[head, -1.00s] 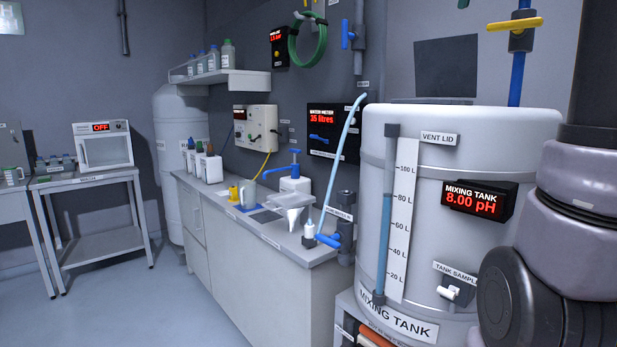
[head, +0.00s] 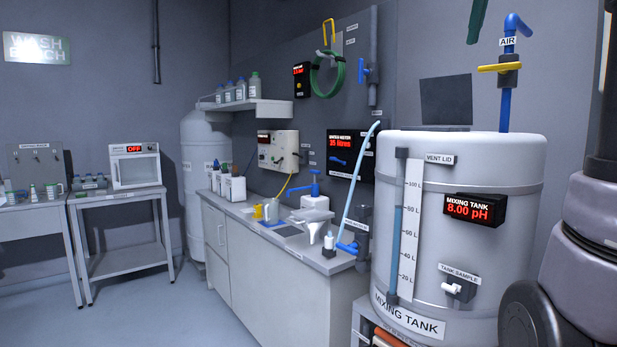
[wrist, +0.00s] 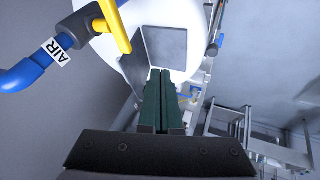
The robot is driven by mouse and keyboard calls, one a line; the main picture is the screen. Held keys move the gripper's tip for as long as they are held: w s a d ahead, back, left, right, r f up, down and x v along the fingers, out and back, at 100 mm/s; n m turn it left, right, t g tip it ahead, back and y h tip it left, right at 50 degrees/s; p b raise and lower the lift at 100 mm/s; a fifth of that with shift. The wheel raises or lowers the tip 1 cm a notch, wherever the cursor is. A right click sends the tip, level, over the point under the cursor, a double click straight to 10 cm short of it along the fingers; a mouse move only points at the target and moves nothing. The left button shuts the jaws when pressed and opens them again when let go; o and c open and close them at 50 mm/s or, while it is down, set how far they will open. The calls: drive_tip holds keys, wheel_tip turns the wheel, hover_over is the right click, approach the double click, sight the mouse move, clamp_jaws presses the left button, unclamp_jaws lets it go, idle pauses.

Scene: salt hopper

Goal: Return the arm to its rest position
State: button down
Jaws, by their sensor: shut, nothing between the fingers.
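My gripper (wrist: 162,100) shows in the wrist view with its two dark green fingers together and nothing between them. It points toward the top of the white mixing tank (wrist: 190,52), where a grey hinged lid stands open. I cannot tell its height above the tank.
A blue air pipe (wrist: 25,75) with a yellow valve handle (wrist: 115,27) lies close on the left in the wrist view. In the head view, the counter (head: 290,285) stands left of the tank, with a side table (head: 120,190) further left. The floor between is clear.

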drive_tip(key=s+a+f+m+y, duration=0.1)
drive_tip(key=s+a+f+m, duration=0.2)
drive_tip(key=f, duration=0.7)
drive_tip(key=s+a+f+m+y, duration=0.1)
drive_tip(key=s+a+f+m, duration=0.2)
drive_tip(key=s+a+f, duration=0.2)
drive_tip(key=s+a+f+m+y, duration=0.1)
drive_tip(key=s+a+f+m, duration=0.3)
drive_tip(key=s+f, duration=0.4)
wheel_tip(320, 180, down, 7)
drive_tip(key=shift+s+a+f+t, duration=0.15)
drive_tip(key=shift+s+a+t, duration=0.15)
drive_tip(key=shift+t, duration=0.1)
